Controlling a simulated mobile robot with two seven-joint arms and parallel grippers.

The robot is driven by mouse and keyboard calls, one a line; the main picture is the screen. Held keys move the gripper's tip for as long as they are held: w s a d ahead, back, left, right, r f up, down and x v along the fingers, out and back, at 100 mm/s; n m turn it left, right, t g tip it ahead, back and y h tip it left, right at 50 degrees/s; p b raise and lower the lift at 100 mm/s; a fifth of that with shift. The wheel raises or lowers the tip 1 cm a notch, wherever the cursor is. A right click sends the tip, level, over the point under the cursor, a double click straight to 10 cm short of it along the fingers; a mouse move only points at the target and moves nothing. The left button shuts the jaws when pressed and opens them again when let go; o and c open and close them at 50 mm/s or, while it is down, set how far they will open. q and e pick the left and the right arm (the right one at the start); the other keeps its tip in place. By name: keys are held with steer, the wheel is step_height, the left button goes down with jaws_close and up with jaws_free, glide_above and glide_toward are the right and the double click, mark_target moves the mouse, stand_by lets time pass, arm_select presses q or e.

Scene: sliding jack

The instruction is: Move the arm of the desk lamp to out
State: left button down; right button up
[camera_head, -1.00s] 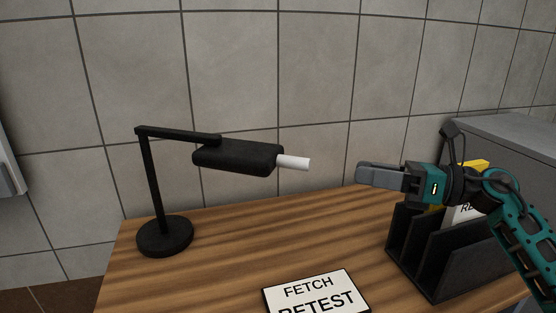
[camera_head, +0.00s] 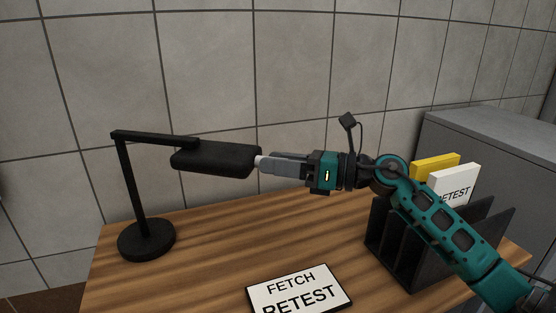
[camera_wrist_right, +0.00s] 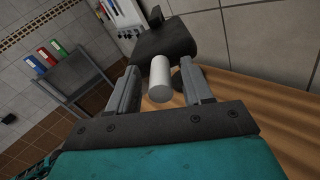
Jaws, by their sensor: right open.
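The black desk lamp stands at the left of the table, with a round base (camera_head: 146,240), an upright post and a horizontal arm (camera_head: 155,138). Its black head (camera_head: 215,158) points right and ends in a white handle (camera_head: 259,162). My right gripper (camera_head: 268,164) is at the handle, its fingers hiding most of it in the head view. In the right wrist view, the white handle (camera_wrist_right: 160,79) lies between the two open fingers, with a gap on each side. The lamp head (camera_wrist_right: 165,40) is just beyond the fingertips. My left gripper is not in view.
A sign reading FETCH RETEST (camera_head: 300,290) lies on the wooden table (camera_head: 200,270). A black file rack (camera_head: 400,250) with a yellow and a white folder (camera_head: 455,186) stands at right, under my right arm. A grey cabinet (camera_head: 500,150) is behind.

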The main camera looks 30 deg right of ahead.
steer(key=shift+w+a, duration=0.1)
steer(key=shift+w, duration=0.05)
jaws_close()
stand_by(0.4)
